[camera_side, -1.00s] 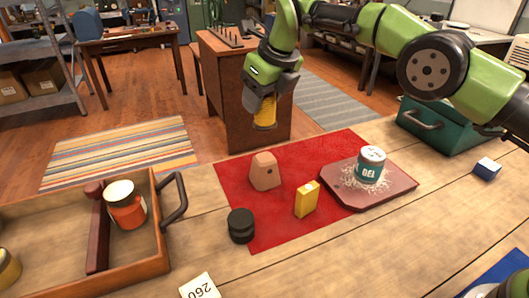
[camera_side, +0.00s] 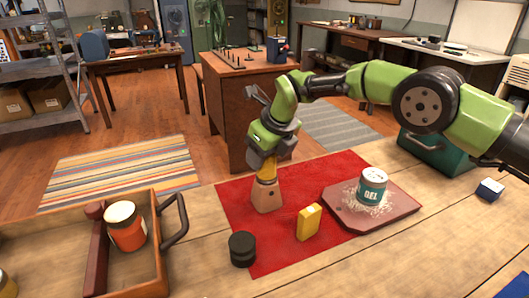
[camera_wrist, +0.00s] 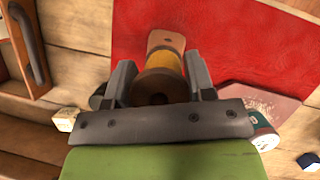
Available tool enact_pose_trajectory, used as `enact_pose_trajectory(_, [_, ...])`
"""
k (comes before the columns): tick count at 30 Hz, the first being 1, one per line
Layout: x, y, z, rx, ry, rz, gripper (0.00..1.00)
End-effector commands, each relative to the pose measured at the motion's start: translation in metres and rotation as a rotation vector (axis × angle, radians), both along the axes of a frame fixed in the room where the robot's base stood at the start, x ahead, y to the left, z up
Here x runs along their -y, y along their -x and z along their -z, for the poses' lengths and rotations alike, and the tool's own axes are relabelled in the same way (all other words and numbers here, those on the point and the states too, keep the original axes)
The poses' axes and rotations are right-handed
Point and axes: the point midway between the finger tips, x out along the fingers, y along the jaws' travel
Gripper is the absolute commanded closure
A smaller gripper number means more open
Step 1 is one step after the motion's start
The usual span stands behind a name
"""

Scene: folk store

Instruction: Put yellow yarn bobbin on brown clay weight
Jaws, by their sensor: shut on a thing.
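The yellow yarn bobbin (camera_side: 267,171) is between the jaws of my gripper (camera_side: 267,166), which is shut on it. In the wrist view the bobbin (camera_wrist: 160,75) shows its brown round end toward the camera. The brown clay weight (camera_side: 267,197) stands on the red cloth right below the bobbin. It also shows just past the bobbin in the wrist view (camera_wrist: 166,40). The bobbin's lower end is at the top of the weight; I cannot tell whether they touch.
On the red cloth (camera_side: 240,202) are a black stacked weight (camera_side: 242,249) and a yellow box (camera_side: 308,222). A labelled can (camera_side: 372,187) stands on a reddish board (camera_side: 398,203) at right. A wooden tray (camera_side: 140,280) with an orange-red jar (camera_side: 125,226) is at left.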

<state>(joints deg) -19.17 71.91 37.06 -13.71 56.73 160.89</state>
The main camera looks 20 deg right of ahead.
Motion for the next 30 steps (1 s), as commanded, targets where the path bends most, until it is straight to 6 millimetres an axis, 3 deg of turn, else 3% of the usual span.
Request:
enact_pose_trajectory(1, [0.0,0.0,0.002,-0.001,0.0,0.0,0.73])
enact_pose_trajectory(2, [0.0,0.0,0.002,-0.001,0.0,0.0,0.44])
enact_pose_trajectory(4, [0.0,0.0,0.001,-0.001,0.0,0.0,0.28])
enact_pose_trajectory(5, [0.0,0.0,0.001,-0.001,0.0,0.0,0.25])
enact_pose_trajectory(17, [0.001,0.002,-0.009,0.002,-0.001,0.0,0.25])
enact_pose_trajectory(22, [0.004,0.011,-0.031,0.002,0.0,-0.001,0.25])
enact_pose_trajectory(30, [0.012,0.031,-0.084,0.004,-0.001,-0.001,0.25])
